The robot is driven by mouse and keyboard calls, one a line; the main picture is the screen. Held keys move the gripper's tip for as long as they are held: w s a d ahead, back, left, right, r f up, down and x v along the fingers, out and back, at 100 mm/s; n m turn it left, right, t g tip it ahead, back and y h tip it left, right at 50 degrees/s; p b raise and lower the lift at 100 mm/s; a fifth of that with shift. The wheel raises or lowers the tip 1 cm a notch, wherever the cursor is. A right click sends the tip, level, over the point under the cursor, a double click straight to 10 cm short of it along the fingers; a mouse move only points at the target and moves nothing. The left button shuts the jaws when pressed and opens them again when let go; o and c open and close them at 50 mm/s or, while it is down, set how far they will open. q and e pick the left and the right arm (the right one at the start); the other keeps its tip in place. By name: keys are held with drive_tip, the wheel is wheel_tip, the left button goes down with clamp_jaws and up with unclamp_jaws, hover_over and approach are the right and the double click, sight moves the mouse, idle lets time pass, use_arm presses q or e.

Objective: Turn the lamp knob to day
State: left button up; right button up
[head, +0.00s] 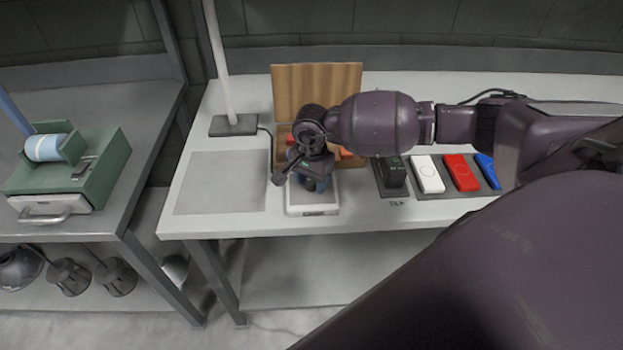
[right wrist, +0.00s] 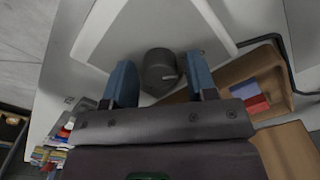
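The lamp knob (right wrist: 158,74) is a dark round knob with a pale mark on its right side, seen in the right wrist view. It stands on a white-topped box (head: 312,208), which lies near the front edge of the table in the head view. My right gripper (head: 318,184) is over this box and hides the knob there. In the right wrist view its two blue fingers (right wrist: 160,68) are open, one on each side of the knob, with narrow gaps showing. My left gripper is not in view. The words around the knob cannot be read.
A wooden box (head: 318,92) with its lid up stands behind my right gripper. A white lamp post (head: 222,70) rises at the back left. White (head: 428,174), red (head: 462,172) and blue pieces lie right. A grey mat (head: 220,182) is bare.

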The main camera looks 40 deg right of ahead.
drive_tip(key=c, duration=0.7)
drive_tip(key=m, duration=1)
drive_tip(key=shift+m, duration=0.3)
idle(0.4)
drive_tip(key=o, duration=0.9)
drive_tip(key=shift+r, duration=0.1)
